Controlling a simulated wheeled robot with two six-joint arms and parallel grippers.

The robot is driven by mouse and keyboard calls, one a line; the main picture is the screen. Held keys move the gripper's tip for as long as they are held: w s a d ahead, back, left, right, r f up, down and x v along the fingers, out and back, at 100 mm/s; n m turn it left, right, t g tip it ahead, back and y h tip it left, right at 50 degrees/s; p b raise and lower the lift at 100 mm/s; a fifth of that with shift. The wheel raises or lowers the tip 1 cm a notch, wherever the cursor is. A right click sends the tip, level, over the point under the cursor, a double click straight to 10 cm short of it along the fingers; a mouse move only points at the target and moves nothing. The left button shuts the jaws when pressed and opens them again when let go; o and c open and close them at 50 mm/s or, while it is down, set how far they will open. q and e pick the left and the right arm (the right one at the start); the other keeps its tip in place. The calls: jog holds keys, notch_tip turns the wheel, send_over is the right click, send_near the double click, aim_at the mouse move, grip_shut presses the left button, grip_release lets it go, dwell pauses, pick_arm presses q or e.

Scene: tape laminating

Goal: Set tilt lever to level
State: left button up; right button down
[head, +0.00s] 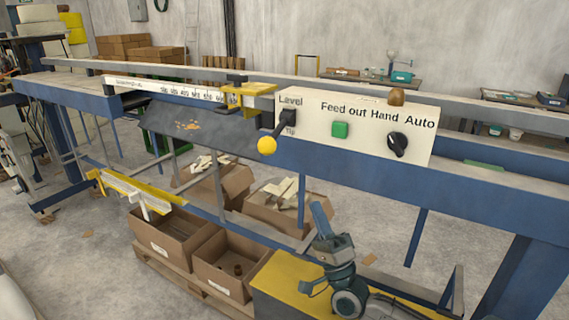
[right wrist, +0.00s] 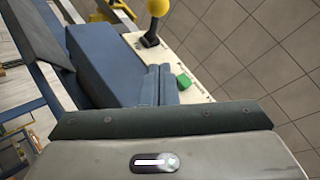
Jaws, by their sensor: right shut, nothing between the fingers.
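The tilt lever (head: 267,146) has a yellow ball knob and a black stem on the white control panel (head: 366,120). Its knob hangs down and left, below the "Tip" label, away from the "Level" label above. The lever also shows at the top of the right wrist view (right wrist: 158,8). My right gripper (head: 318,207) is shut and empty, pointing up below the panel and lower right of the knob, apart from it. Its fingers show in the right wrist view (right wrist: 159,84), in line with the panel's green button. My left gripper is not in view.
The panel also carries a green button (head: 340,129) and a black rotary knob (head: 398,144). A blue rail (head: 380,174) runs under the panel. Open cardboard boxes (head: 222,263) stand on a pallet at lower left. A yellow stop (head: 243,99) sits on the ruler left of the panel.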

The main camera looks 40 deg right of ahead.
jog(key=p, duration=0.5)
send_near(275, 139)
notch_tip(275, 139, up, 3)
jog(key=w+d, duration=0.1)
jog(key=w, duration=0.1)
jog(key=shift+w+a+r, duration=0.15)
jog(key=shift+w+a, duration=0.25)
jog(key=shift+w+h, duration=0.1)
jog(key=shift+h, duration=0.2)
